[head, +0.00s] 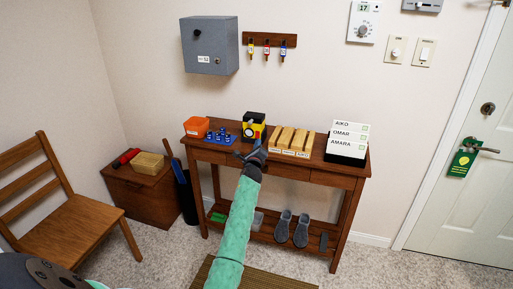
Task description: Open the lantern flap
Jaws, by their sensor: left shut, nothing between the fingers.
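A small yellow and black box-shaped thing (254,126) with a round pale front stands on the console table, near the back; it looks like the lantern. Its flap is too small to make out. My left gripper (248,155) is at the table's front edge, just in front of and below the lantern. It is shut and empty, and it appears apart from the lantern. My right gripper is not in view.
On the table (318,172), an orange box (196,126) and a blue rack (220,137) stand left of the lantern. Wooden slotted holders (292,140) and name cards (349,141) stand right. A grey cabinet (210,46) hangs above. A chair (66,195) stands left.

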